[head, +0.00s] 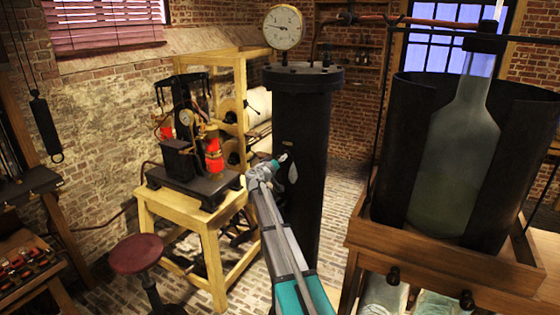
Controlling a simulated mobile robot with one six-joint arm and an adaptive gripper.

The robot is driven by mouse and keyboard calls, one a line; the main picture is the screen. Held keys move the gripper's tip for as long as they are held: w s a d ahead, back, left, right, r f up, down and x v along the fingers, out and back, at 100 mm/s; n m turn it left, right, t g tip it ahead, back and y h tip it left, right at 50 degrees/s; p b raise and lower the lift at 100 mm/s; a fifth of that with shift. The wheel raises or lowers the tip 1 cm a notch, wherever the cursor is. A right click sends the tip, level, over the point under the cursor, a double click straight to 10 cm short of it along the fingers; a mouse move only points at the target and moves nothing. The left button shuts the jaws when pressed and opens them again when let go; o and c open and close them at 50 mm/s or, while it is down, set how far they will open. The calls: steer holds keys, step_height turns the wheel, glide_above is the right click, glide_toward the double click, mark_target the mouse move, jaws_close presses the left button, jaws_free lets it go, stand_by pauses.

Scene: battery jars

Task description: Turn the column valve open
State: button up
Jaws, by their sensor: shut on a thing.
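The dark column (302,200) stands upright in the middle of the head view, with a flanged top and a round white dial gauge (283,27) above it. My arm reaches up from the bottom to the column's upper left side. My gripper (286,157) is small in view, against the column's side, and is shut on the column valve there. The valve is mostly hidden by the gripper and dark against the column, so its handle's angle cannot be told.
A wooden stand (203,222) with an apparatus and red parts is at left, behind a red round stool (137,254). A large glass jar (455,150) in a dark open shell sits on a wooden case at right. Brick floor (340,195) shows between.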

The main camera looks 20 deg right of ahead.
steer(key=n, duration=0.5)
steer(key=shift+w+n, duration=0.1)
steer(key=shift+n, duration=0.2)
steer(key=n, duration=0.5)
stand_by(0.4)
steer(key=o, duration=1.2)
steer(key=shift+c, duration=0.2)
steer(key=shift+a, duration=0.1)
steer(key=v, duration=1.2)
